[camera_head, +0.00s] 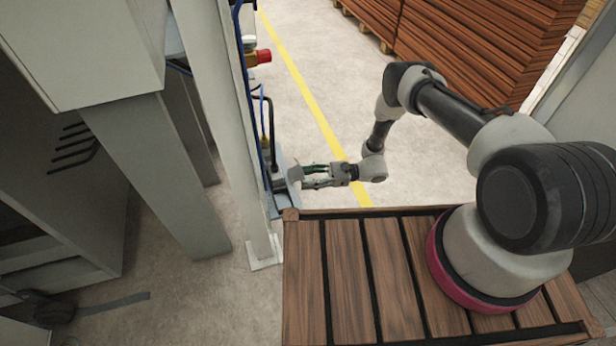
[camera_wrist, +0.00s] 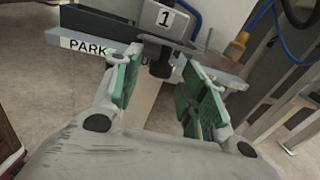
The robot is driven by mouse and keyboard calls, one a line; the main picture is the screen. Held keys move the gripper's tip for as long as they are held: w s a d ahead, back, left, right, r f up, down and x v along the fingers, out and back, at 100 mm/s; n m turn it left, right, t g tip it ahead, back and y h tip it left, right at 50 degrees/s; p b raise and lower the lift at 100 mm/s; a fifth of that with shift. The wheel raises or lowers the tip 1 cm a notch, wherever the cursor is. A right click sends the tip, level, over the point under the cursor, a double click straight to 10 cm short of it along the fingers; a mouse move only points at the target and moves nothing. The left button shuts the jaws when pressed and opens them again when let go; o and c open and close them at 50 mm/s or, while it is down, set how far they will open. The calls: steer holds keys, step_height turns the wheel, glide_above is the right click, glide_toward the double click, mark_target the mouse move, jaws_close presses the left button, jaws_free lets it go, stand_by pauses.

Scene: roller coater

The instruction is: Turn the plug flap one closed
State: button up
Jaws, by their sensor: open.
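The plug flap one is a grey plate marked "1" (camera_wrist: 166,18) at the top of the wrist view. It sits on a dark block just beyond my fingertips. In the head view a small light plate (camera_head: 295,172) shows at the fingertips, probably the same flap. My gripper (camera_head: 312,176) reaches left toward it, with the two fingers apart. In the wrist view my gripper (camera_wrist: 160,88) has green finger pads spread either side of the dark block under the flap. I cannot tell whether a pad touches it.
A grey bar labelled "PARK" (camera_wrist: 88,46) lies left of the flap. A yellow connector (camera_wrist: 237,45) and blue hose are at the right. A white post (camera_head: 230,120) stands left of my gripper, with a red knob (camera_head: 263,57) beyond. Open floor lies behind.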

mark_target(294, 173)
steer(key=shift+a, duration=0.1)
jaws_close()
steer(key=shift+r, duration=0.15)
steer(key=r+h, duration=0.1)
steer(key=h, duration=0.2)
steer(key=a+r+n+t+h, duration=0.1)
steer(key=r+h, duration=0.1)
steer(key=h, duration=0.2)
steer(key=a+r+t+h, duration=0.1)
steer(key=r+h, duration=0.1)
steer(key=h, duration=0.2)
steer(key=shift+s+r+n, duration=0.25)
steer(key=shift+s+n, duration=0.05)
steer(key=shift+s, duration=0.05)
steer(key=shift+s+a+r+t+h, duration=0.1)
steer(key=shift+a+r+t+h, duration=0.2)
steer(key=shift+h, duration=0.55)
steer(key=shift+s+a+r+t+h, duration=0.1)
steer(key=shift+a+h, duration=0.3)
steer(key=shift+h, duration=0.45)
